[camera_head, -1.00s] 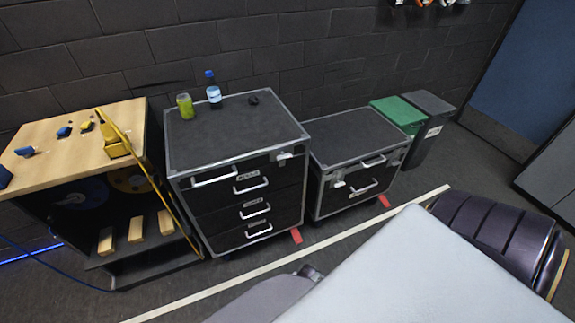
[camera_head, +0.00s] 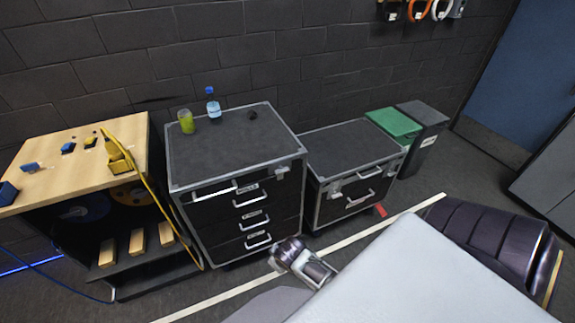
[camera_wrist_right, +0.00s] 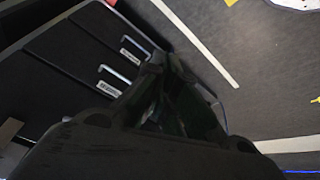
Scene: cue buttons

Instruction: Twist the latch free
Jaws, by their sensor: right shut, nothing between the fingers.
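Two black flight cases with metal edges stand against the wall. The tall case (camera_head: 237,150) has a small light latch (camera_head: 282,172) at the upper right of its front. The low case (camera_head: 352,140) has a similar latch (camera_head: 335,190) at its front left. I cannot tell which one the task means. My right gripper (camera_wrist_right: 163,65) is shut and empty, dark in the right wrist view, with drawer fronts and handles behind it on the left. In the head view part of my right arm shows low before the tall case. My left gripper is out of view.
A green can (camera_head: 186,121), a blue-capped bottle (camera_head: 213,106) and a small dark object (camera_head: 252,115) stand on the tall case. A wooden-topped cart (camera_head: 55,165) is at left, with a yellow cable. A green-lidded bin (camera_head: 393,124) stands right. Floor before the cases is open.

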